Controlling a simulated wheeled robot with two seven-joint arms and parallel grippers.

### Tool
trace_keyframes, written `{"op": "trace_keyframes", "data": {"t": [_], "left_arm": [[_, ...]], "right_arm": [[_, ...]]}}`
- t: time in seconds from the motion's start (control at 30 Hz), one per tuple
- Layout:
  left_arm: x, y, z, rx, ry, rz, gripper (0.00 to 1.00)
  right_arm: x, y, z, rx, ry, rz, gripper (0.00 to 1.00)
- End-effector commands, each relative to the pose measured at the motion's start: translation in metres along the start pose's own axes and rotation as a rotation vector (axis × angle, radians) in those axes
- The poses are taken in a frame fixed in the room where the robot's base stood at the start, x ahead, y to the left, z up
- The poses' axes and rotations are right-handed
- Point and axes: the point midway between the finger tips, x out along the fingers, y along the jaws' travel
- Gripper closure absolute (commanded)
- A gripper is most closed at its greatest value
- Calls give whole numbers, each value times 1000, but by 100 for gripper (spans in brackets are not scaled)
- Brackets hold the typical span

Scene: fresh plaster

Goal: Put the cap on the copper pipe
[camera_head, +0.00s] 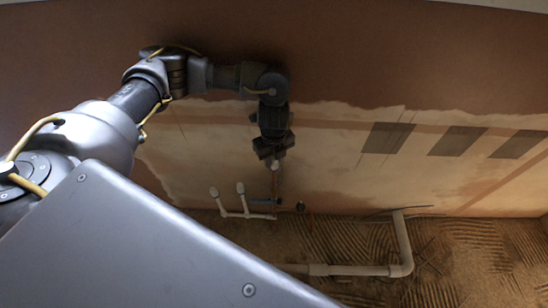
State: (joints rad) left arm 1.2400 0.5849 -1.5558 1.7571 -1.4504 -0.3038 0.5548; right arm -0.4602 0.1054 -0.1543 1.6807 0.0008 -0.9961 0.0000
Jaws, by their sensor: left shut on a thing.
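My left gripper (272,158) hangs down from my left arm in front of the wall, near the picture's middle. It is shut on a small pale cap (275,166), of which only the lower end shows below the fingers. A thin copper-coloured pipe (275,186) stands upright directly under the cap, close to the wall's foot. At this size I cannot tell whether the cap touches the pipe's top or is just above it. My right gripper is not in view.
White pipe stubs with rounded tops (240,190) stand just left of the copper pipe. A dark-blue pipe piece (264,202) lies low beside it. A thick white drain pipe (350,270) bends across the ridged brown floor (460,262). Grey patches (455,141) mark the wall.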

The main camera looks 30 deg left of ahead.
Motion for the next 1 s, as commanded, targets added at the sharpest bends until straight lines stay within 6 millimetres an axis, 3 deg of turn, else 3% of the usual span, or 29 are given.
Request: {"op": "trace_keyframes", "data": {"t": [1.0], "left_arm": [[0, 0, 0, -1, 0, 0, 92]], "right_arm": [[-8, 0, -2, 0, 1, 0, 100]]}}
